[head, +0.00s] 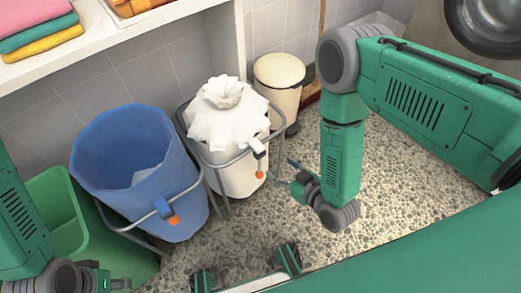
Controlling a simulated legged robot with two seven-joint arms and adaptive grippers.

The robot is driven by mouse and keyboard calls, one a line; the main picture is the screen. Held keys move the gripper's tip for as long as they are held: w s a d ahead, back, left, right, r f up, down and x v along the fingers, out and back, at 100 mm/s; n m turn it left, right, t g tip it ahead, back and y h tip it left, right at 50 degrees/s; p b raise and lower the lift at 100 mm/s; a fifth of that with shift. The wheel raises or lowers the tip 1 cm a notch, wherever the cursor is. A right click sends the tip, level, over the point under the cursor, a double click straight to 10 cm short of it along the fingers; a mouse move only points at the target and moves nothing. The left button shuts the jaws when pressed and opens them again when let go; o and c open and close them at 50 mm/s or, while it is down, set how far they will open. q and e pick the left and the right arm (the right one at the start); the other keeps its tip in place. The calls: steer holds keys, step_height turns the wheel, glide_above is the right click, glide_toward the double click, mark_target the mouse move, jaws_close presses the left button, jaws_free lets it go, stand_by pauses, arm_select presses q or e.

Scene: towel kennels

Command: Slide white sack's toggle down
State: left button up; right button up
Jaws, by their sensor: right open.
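The white sack (240,168) stands in a grey tubular frame, its ruffled top gathered into a narrow neck. An orange piece, apparently its toggle (260,175), hangs on the sack's front right below a pale grey fitting (258,147). My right gripper (283,170) is open and empty, just right of the orange piece; a small gap seems to separate them. My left gripper (107,274) is low at the left, far from the white sack, partly cut off by the picture's edge; its jaw state is unclear.
A wide-open blue sack (130,165) with its own orange piece (174,220) stands left of the white sack. A green bin (55,205) is further left. A cream bin (278,85) stands behind. Folded towels (40,38) lie on a white shelf (120,40).

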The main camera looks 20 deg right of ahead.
mark_target(263, 155)
steer(key=b+x, duration=0.3)
steer(key=x, duration=0.8)
steer(key=shift+s+a, duration=0.15)
steer(key=shift+a, duration=0.05)
steer(key=shift+w+f, duration=0.15)
steer(key=shift+w, duration=0.15)
steer(key=shift+d, duration=0.1)
